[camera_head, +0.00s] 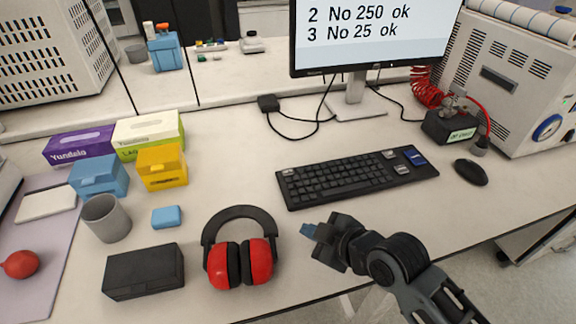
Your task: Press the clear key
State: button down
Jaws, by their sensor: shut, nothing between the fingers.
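A black keyboard (340,178) lies on the bench in front of the monitor. At its right end are a blue key (415,156) and pale keys, one of them nearer the front (402,170). Another pale key (288,172) is at its left end. The labels are too small to read, so I cannot tell which is the clear key. My gripper (308,230) is shut and empty, its blue tips pointing left. It appears in front of the keyboard, between it and the ear defenders, apart from the keys.
Red ear defenders (240,262) lie left of my gripper. A black mouse (471,172) is right of the keyboard. The monitor (370,35) reads "2 No 250 ok" and "3 No 25 ok". A black box (144,271) and a grey cup (106,218) stand at left.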

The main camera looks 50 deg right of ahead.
aim_at(291, 173)
jog(key=w+d+r+n, duration=0.1)
jog(key=w+d, duration=0.1)
jog(key=w, duration=0.1)
jog(key=w+d+r+n, duration=0.1)
jog(key=w+d, duration=0.1)
jog(key=w, duration=0.1)
jog(key=w+d+r+g+y, duration=0.1)
jog(key=w+d, duration=0.1)
jog(key=w, duration=0.1)
jog(key=shift+w+d+r+n, duration=0.2)
jog(key=shift+w+r+n, duration=0.1)
jog(key=shift+r+n, duration=0.1)
jog(key=w+d+r+n+y, duration=0.2)
jog(key=w+d+r+n, duration=0.1)
jog(key=w+d+r, duration=0.2)
notch_tip(291, 173, up, 3)
jog(key=shift+w+d+f+n+g+p, duration=0.15)
jog(key=shift+w+d+n+g+p, duration=0.15)
jog(key=shift+w+p, duration=0.15)
jog(key=shift+f, duration=0.2)
notch_tip(291, 173, down, 8)
jog(key=b, duration=0.5)
jog(key=shift+f+b, duration=0.25)
jog(key=shift+b, duration=0.15)
jog(key=shift+f, duration=0.1)
jog(key=shift+f, duration=0.3)
